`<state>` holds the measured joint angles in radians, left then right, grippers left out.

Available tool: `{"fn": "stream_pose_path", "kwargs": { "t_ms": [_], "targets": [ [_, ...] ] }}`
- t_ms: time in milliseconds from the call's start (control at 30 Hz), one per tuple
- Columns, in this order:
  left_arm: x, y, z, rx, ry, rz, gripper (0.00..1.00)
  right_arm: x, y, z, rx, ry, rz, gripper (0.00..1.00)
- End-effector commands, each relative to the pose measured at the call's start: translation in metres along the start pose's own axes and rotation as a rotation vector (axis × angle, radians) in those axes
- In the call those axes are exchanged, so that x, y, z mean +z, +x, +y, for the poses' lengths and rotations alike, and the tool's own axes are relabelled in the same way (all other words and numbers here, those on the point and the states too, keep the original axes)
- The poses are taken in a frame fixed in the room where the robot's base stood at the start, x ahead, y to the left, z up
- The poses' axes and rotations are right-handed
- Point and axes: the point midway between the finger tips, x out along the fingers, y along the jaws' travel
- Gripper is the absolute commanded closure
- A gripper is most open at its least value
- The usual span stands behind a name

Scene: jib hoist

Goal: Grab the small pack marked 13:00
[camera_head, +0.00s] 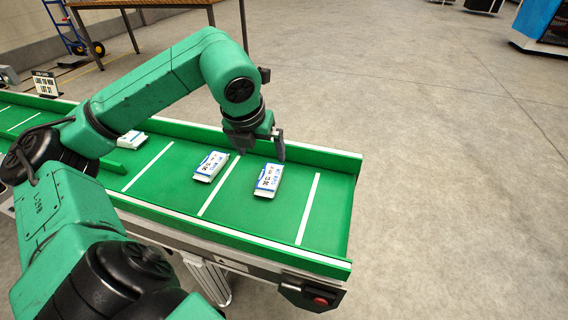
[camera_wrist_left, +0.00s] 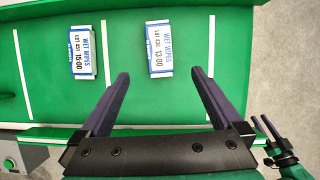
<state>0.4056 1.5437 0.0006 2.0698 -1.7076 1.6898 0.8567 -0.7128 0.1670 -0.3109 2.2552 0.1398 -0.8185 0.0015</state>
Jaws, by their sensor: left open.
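The pack marked 13:00 (camera_head: 269,180) is a small white and blue wet-wipes pack lying flat on the green conveyor (camera_head: 325,220), the right one of two neighbours. In the left wrist view this pack (camera_wrist_left: 160,48) lies just beyond the fingertips, with its label readable. My left gripper (camera_head: 262,152) is open and empty above the belt by this pack. In the left wrist view the left gripper (camera_wrist_left: 159,73) has its fingers apart, lined up with the pack's two sides. What seems to be my right gripper (camera_wrist_left: 260,117) shows small at the lower right; its opening is unclear.
A similar pack marked 15:00 (camera_wrist_left: 83,52) lies to the left, across a white belt line. A third pack (camera_head: 132,140) lies farther left on the belt. Raised green side walls (camera_head: 310,155) edge the conveyor. A red button box (camera_head: 315,298) hangs at the near end.

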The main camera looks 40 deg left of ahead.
Motion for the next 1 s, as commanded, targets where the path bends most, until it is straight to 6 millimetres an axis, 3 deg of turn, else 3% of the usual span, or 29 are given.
{"fn": "stream_pose_path", "kwargs": {
  "t_ms": [233,467,633,733,1000],
  "targets": [
    [-0.003,0.065,-0.001,-0.003,-0.001,0.006,0.0,0.005,0.025,-0.021,-0.066,0.023,0.177,0.5],
    [0.0,0.097,-0.001,-0.003,-0.001,0.003,0.0,0.005,0.029,-0.029,-0.09,0.04,0.259,0.5],
    [0.003,0.131,-0.002,-0.004,0.0,0.004,0.0,0.009,0.035,-0.035,-0.111,0.059,0.333,0.5],
    [0.004,0.141,-0.001,-0.002,0.001,0.002,0.0,0.01,0.035,-0.037,-0.116,0.065,0.355,0.5],
    [0.004,0.141,-0.001,-0.001,0.002,0.001,0.0,0.009,0.035,-0.037,-0.117,0.066,0.358,0.5]
  ]
}}
